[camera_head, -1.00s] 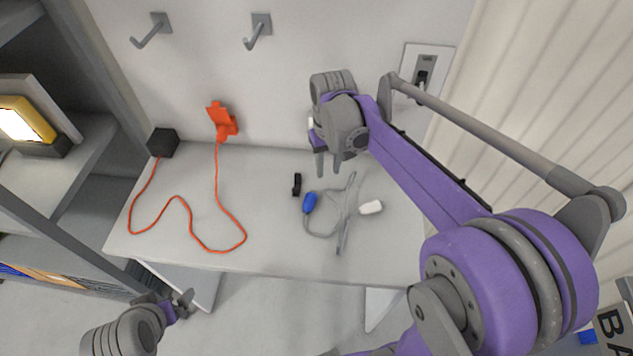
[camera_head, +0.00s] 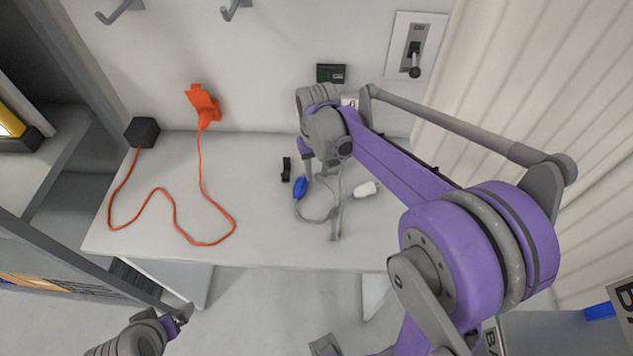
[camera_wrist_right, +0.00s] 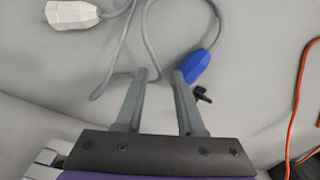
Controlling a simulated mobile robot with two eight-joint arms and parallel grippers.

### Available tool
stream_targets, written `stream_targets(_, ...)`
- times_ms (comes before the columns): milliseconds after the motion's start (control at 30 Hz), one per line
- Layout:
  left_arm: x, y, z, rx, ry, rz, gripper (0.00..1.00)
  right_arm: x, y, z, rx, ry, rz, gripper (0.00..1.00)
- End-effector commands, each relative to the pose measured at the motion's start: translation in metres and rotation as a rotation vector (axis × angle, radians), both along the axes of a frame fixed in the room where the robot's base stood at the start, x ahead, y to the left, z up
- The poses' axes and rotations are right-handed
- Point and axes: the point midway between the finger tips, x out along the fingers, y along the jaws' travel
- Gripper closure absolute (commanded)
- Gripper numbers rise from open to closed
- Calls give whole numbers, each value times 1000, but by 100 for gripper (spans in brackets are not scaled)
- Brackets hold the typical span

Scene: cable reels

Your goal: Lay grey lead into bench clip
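The grey lead (camera_head: 318,219) lies in a loop on the bench, with a blue plug (camera_head: 300,188) at one end and a white connector (camera_head: 367,190) at the other. A small black clip (camera_head: 286,169) stands on the bench just left of the blue plug. My right gripper (camera_wrist_right: 162,72) points down over the lead. Its fingers are apart, with the grey cable (camera_wrist_right: 152,45) showing at the gap and the blue plug (camera_wrist_right: 193,67) just beyond the right finger. I cannot tell whether they touch the cable. My left gripper (camera_head: 183,316) is off the bench's front left, its fingers unclear.
An orange cord (camera_head: 175,213) runs from a black box (camera_head: 142,132) to an orange wall fitting (camera_head: 203,104) on the bench's left. A lever switch (camera_head: 414,52) is on the wall. The bench (camera_head: 255,240) is clear along its front middle.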

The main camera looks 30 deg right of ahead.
Motion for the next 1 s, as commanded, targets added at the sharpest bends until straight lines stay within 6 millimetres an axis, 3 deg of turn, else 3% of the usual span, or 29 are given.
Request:
stream_targets(633,-2,0,-8,0,4,0,0,0,0,-10,0,-1,0,62)
stream_targets(1000,-2,0,-7,0,4,0,0,1,0,-9,0,-1,0,94)
